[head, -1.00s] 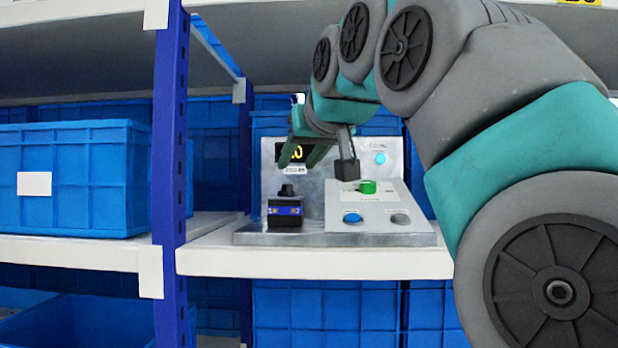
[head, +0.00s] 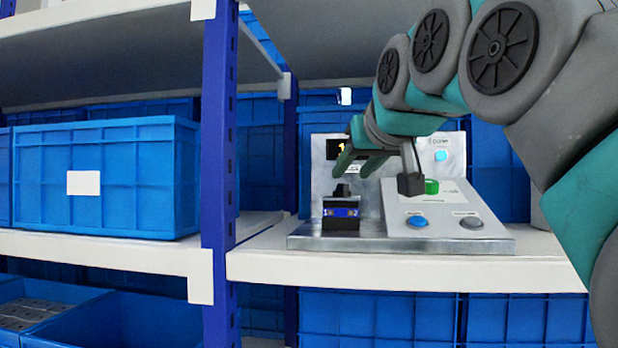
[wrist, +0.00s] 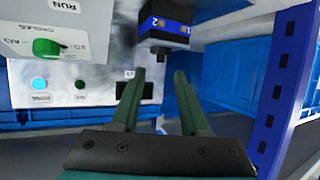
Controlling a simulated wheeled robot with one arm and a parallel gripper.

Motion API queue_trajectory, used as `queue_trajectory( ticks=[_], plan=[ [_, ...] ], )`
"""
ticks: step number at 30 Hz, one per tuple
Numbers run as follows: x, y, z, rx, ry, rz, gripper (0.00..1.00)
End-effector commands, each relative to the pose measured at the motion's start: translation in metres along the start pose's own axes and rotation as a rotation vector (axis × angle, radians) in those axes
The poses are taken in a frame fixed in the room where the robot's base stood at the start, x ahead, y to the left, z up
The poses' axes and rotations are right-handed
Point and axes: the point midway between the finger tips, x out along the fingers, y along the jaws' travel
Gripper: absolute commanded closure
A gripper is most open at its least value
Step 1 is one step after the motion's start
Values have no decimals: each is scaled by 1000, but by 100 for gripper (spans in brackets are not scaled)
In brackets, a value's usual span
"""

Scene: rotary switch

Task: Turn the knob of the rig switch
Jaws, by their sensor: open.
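A black switch block with a blue label strip (head: 341,214) stands on the rig's metal base, with a small black knob (head: 341,190) upright on top. In the wrist view the block (wrist: 167,24) is upside down and its knob (wrist: 160,48) points down between the fingertips' directions. My gripper (head: 353,172) is open and empty, just above and beside the knob in the head view. In the wrist view my gripper (wrist: 159,74) has its two green fingers apart, with the knob just beyond the tips. I see no contact. Which way the knob points is too small to tell.
Right of the block is a sloped panel (head: 395,215) with a green knob (head: 431,187), a blue button (head: 417,221) and a grey button (head: 471,223). Behind is an upright metal plate with a display (head: 338,148). A blue shelf post (head: 217,150) stands left.

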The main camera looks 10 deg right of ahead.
Motion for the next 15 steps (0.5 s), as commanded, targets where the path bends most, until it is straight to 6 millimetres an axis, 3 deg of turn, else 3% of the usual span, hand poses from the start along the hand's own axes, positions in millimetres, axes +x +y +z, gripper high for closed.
queue_trajectory(
  ticks=[6,15],
  plan=[
    [33,0,0,0,-3,0,55],
    [41,0,1,0,-1,0,55]
  ],
)
